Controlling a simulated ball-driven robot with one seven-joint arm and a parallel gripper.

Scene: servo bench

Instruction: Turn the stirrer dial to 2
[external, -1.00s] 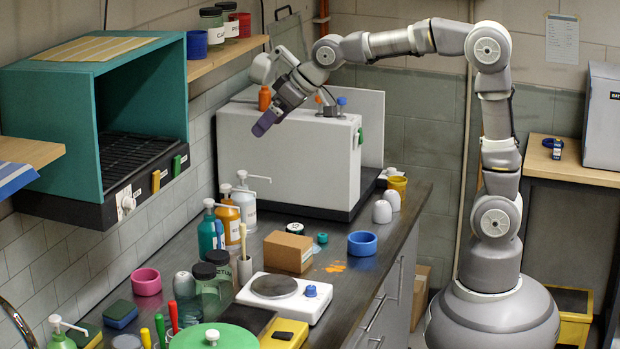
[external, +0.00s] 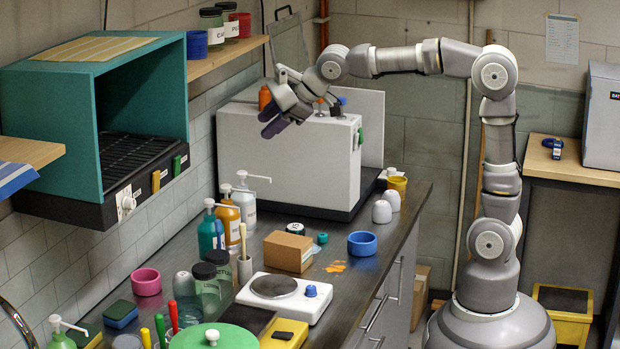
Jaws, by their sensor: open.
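The stirrer (external: 294,311) is a white low box with a round grey plate on top, standing on the dark bench. Its blue dial (external: 311,290) sits on the top at the right corner. The dial's mark and any numbers are too small to read. My gripper (external: 269,123) is open and empty, with purple-tipped fingers. It hangs in front of the large white box, high above and behind the stirrer, well apart from the dial.
A cardboard box (external: 288,251) and a blue ring-shaped cup (external: 362,243) stand behind the stirrer. Pump bottles (external: 244,204) line the wall. A yellow item (external: 284,334) and a green round lid (external: 212,337) lie in front. The large white box (external: 285,165) fills the back.

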